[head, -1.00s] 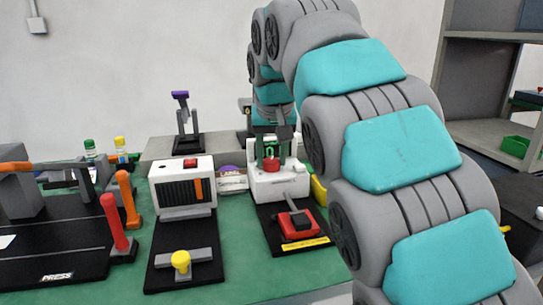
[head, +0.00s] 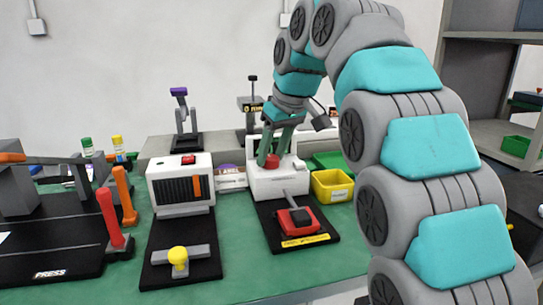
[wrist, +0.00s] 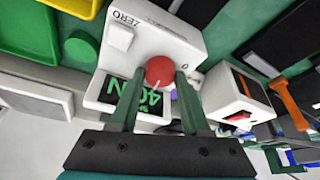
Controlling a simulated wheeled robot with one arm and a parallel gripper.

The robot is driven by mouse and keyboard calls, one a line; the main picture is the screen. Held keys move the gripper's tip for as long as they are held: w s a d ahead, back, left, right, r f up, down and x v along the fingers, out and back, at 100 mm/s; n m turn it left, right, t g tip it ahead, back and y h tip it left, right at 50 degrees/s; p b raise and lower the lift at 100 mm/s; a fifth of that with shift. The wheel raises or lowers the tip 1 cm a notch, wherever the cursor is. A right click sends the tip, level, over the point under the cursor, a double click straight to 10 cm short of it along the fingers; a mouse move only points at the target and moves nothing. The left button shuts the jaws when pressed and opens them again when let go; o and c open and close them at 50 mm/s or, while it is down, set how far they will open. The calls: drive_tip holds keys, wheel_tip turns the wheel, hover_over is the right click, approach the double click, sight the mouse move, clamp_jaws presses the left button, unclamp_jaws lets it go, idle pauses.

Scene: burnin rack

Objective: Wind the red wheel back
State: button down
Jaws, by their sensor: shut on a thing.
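The red wheel (head: 271,161) is a small round red knob on the front of a white device (head: 282,183) with a dark base. In the wrist view the red wheel (wrist: 160,71) sits between my two green fingers, with a pale mark on its rim. My gripper (head: 273,157) is shut on it, one finger on each side; the gripper also shows in the wrist view (wrist: 161,77). A white button (wrist: 121,38) marked ZERO sits beside the wheel.
A yellow bin (head: 332,187) stands close right of the device. A white box with a dark grille (head: 180,185) stands to its left. A red block with a lever (head: 298,220) is in front. The press (head: 50,230) is far left. Green bench is bare between bases.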

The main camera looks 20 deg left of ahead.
drive_tip(key=n, duration=0.2)
drive_tip(key=n+g+p, duration=0.1)
drive_tip(key=n, duration=0.1)
drive_tip(key=shift+w+n+g+y, duration=0.1)
drive_tip(key=shift+n+g+y, duration=0.2)
drive_tip(key=shift+n, duration=0.1)
drive_tip(key=shift+p, duration=0.3)
drive_tip(key=shift+c, duration=1.8)
unclamp_jaws()
